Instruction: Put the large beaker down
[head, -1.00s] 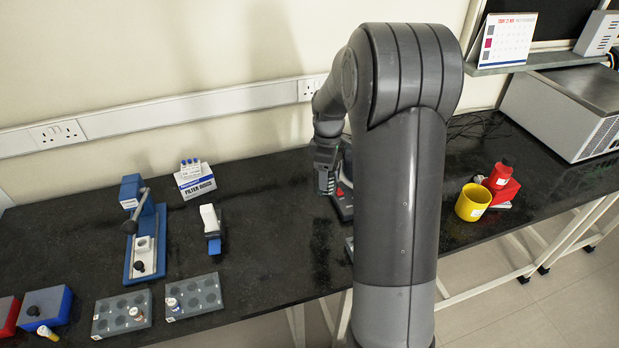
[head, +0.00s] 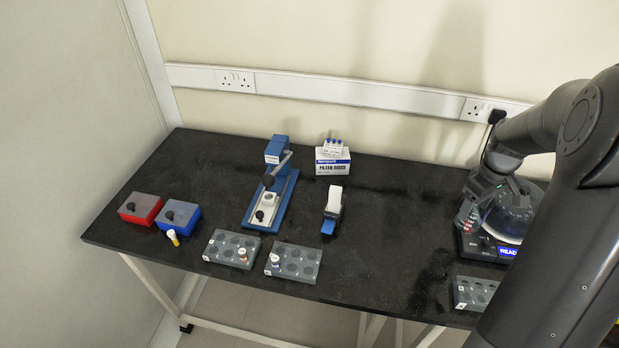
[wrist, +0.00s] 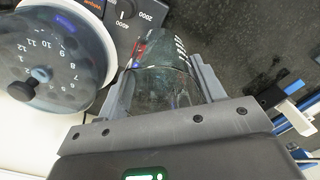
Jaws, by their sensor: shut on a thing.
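The large beaker is a clear glass vessel (wrist: 165,86) with white marks on its side. In the wrist view it sits between the two fingers of my gripper (wrist: 160,80), which is shut on it. In the head view my gripper (head: 488,192) is at the right, by the left side of a domed device. The beaker is hard to make out there against the dark bench. I cannot tell whether its base touches the bench (head: 390,215).
The domed device (head: 474,246) with a lit display stands close to my gripper. A grey rack (head: 465,292) lies in front of it. A blue-and-white dispenser (head: 331,226), a filter box (head: 333,163) and a blue press (head: 285,205) stand left. Bare bench lies between dispenser and device.

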